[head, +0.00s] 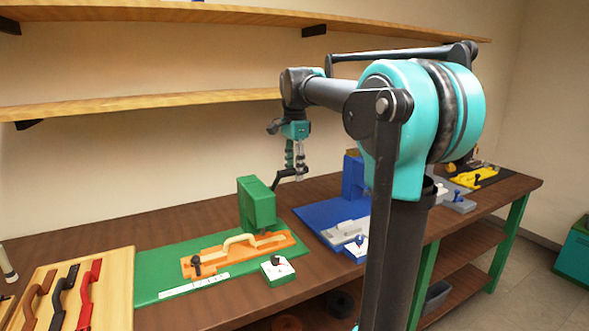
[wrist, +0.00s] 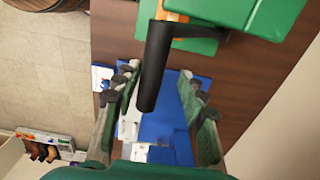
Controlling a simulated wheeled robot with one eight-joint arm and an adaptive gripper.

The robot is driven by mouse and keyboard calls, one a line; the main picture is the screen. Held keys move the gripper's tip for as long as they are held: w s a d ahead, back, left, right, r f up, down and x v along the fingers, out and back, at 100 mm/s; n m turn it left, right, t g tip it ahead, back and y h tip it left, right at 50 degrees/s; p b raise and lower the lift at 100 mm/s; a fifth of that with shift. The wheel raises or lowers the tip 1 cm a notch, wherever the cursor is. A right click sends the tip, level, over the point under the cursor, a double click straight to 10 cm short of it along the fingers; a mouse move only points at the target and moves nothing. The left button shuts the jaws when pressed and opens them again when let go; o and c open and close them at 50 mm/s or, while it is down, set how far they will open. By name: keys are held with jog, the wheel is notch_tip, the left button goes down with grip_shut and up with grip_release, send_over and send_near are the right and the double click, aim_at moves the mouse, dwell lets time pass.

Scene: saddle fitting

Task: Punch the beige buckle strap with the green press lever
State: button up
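The green press (head: 257,203) stands on a green base plate (head: 160,268); its body also shows at the top of the wrist view (wrist: 240,12). The beige buckle strap (head: 250,242) lies on an orange carrier (head: 205,262) that reaches to the press. The black press lever (head: 286,174) sticks out to the right of the press. My gripper (head: 297,168) is at the lever's outer end. In the wrist view the dark lever handle (wrist: 154,70) extends between my open fingers (wrist: 160,85), closer to the left one. Whether they touch is unclear.
A white block with a dark knob (head: 278,270) sits at the green plate's front edge. A blue press (head: 353,176) on a blue plate stands to the right. At the left, a wooden board (head: 110,285) holds brown, dark and red straps. Shelves run along the wall above.

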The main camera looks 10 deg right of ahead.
jog(key=shift+r, duration=0.1)
jog(key=shift+s+r, duration=0.1)
jog(key=shift+r, duration=2.8)
